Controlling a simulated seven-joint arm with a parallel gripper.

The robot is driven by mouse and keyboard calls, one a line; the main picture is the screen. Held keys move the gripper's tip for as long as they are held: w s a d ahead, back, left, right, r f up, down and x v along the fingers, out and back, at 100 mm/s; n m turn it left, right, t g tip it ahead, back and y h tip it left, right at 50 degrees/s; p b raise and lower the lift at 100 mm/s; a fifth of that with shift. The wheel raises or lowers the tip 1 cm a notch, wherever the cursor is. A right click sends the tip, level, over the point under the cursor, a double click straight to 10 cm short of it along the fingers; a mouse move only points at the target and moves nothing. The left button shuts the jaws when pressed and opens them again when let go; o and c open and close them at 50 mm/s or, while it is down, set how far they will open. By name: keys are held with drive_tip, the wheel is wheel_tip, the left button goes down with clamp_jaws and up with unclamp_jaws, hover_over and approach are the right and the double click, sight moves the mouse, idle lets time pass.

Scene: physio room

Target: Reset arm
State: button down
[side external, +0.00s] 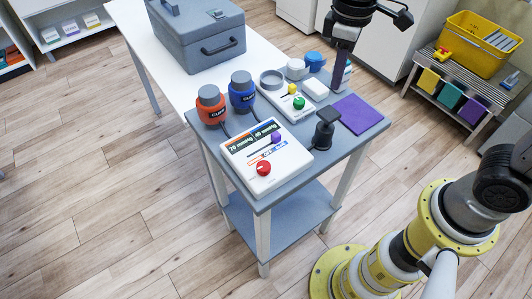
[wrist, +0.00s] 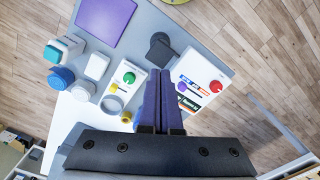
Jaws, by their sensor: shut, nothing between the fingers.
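My gripper (side external: 338,88) hangs over the grey side table (side external: 262,204), above its far right part near the purple pad. Its two purple fingers are together and hold nothing. The closed fingers also show in the wrist view (wrist: 160,75), pointing toward a black upright piece (wrist: 160,48). In the side view the fingertips look close to the table things, but their exact height is hard to tell.
The table holds a white device with a red knob (side external: 290,158), a smaller device with a green knob (side external: 284,103), orange (side external: 212,112) and blue (side external: 242,97) bulbs, and a purple pad (side external: 357,114). A grey case (side external: 198,40) stands behind.

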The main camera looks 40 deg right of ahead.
drive_tip(key=s+d+r+m+t, duration=0.3)
drive_tip(key=s+d+r+t, duration=0.1)
drive_tip(key=s+d+r, duration=0.35)
drive_tip(key=s+d+f+m+t, duration=0.1)
drive_tip(key=s+f+m, duration=0.2)
drive_tip(key=s, duration=0.6)
drive_tip(key=shift+d+f+t, duration=0.3)
drive_tip(key=shift+d, duration=0.1)
drive_tip(key=shift+s, duration=0.1)
idle(0.6)
